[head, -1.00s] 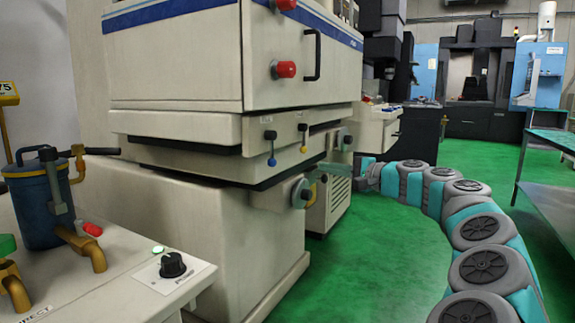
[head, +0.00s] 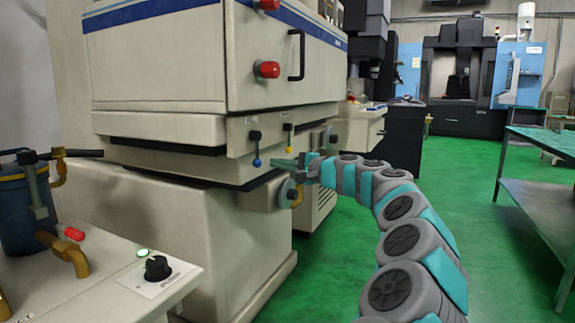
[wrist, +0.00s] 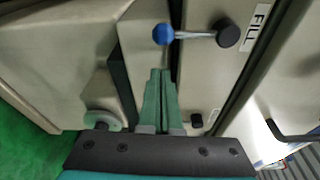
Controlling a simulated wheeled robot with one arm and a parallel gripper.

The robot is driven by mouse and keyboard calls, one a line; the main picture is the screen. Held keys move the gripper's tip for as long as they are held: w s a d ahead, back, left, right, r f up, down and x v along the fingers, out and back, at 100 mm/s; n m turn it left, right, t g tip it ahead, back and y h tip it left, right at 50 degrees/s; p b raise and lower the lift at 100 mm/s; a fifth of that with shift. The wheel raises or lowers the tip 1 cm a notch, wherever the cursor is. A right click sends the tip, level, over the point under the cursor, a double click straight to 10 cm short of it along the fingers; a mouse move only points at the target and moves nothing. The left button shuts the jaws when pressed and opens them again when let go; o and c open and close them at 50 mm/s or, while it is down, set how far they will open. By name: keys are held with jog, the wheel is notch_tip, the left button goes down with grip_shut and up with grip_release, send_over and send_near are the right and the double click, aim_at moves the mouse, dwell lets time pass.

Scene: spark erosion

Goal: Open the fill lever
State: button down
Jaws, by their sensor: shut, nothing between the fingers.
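The fill lever (wrist: 192,35) is a thin metal rod with a blue ball at one end and a black pivot at the other, beside a "FILL" label in the wrist view. In the head view the fill lever (head: 256,149) hangs down from its pivot on the machine's front panel, blue ball lowest. My gripper (wrist: 160,72) has its green fingers together and empty, with the tips just short of the blue ball in the wrist view. In the head view my gripper (head: 275,162) is close to the right of the blue ball; contact cannot be told.
A yellow-tipped lever (head: 288,139) hangs just right of the fill lever. A valve with a yellow handle (head: 297,195) sits below. A blue canister (head: 22,212) and a dial (head: 157,268) stand on the bench at left. A green table (head: 540,150) is at right; the floor between is clear.

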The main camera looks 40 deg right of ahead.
jog(key=shift+w+a+r, duration=0.1)
jog(key=shift+a, duration=1.05)
jog(key=shift+a+r+p, duration=0.1)
jog(key=shift+a+p, duration=0.05)
jog(key=shift+p, duration=0.25)
